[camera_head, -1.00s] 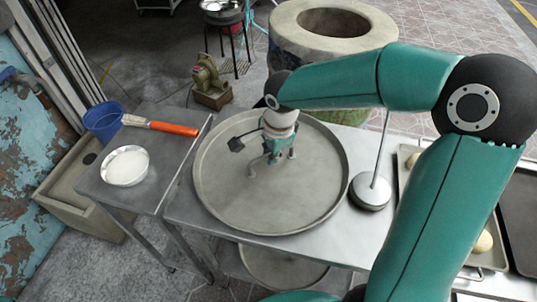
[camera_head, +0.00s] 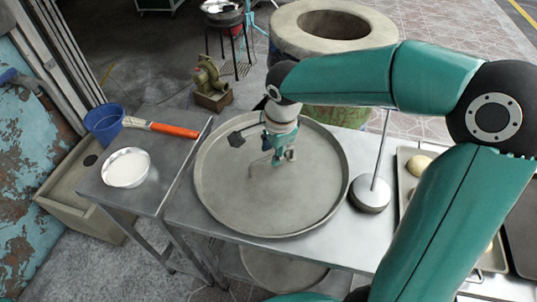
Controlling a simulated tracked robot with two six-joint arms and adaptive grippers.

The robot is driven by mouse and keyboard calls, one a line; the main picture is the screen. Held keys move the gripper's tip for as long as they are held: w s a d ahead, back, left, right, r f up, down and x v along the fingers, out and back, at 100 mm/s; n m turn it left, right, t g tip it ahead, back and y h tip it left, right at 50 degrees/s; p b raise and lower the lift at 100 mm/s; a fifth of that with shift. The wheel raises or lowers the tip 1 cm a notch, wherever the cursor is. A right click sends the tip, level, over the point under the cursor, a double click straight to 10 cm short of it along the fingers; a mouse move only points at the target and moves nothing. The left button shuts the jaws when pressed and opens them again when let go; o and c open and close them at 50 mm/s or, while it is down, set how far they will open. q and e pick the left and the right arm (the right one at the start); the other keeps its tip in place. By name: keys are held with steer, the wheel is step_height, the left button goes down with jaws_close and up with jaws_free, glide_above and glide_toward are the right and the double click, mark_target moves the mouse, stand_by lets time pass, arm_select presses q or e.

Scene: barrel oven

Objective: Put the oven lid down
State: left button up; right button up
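The oven lid (camera_head: 220,190) is a large round grey metal disc with a raised rim. It lies flat on the steel table. A thin bent handle (camera_head: 256,163) rises near its middle. My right gripper (camera_head: 283,163) points down over the lid, just right of the handle. The handle's left part shows clear of the fingers; its right end is partly hidden by them. The fingers look close together, but this angle does not show whether they are open or shut, or touch the handle. My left gripper is not in view.
The stone barrel oven (camera_head: 296,42) stands behind the table with its round mouth uncovered. A rod on a round base (camera_head: 370,195) stands right of the lid. A bowl (camera_head: 126,168), brush (camera_head: 172,130) and blue bucket (camera_head: 104,123) are at left. Trays with dough (camera_head: 418,164) are at right.

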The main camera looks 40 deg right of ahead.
mark_target(276, 174)
step_height(276, 174, up, 9)
steer(key=s, duration=0.1)
steer(key=shift+s+p, duration=0.4)
steer(key=shift+p, duration=0.05)
steer(key=shift+a, duration=0.1)
